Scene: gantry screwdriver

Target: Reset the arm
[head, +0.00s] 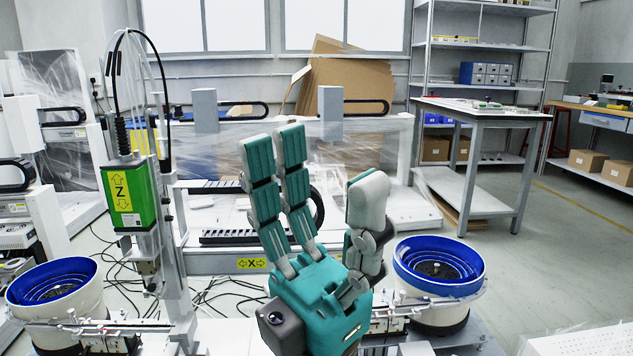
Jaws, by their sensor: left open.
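My left gripper (322,168) is teal and grey and stands upright in the lower middle of the head view. Its fingers point up and are spread, with two on the left and a thicker grey-tipped one on the right. Nothing is between them. It shows in front of the gantry machine, whose green unit marked Z (126,198) hangs on a post at the left. Part of the gantry base behind the gripper is hidden. My right gripper is not in view.
Blue-rimmed bowl feeders stand at the lower left (60,312) and right (437,303). A grey table (487,112) and a metal shelf (480,45) stand at the back right. Cables lie on the floor at left. The floor at right is largely clear.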

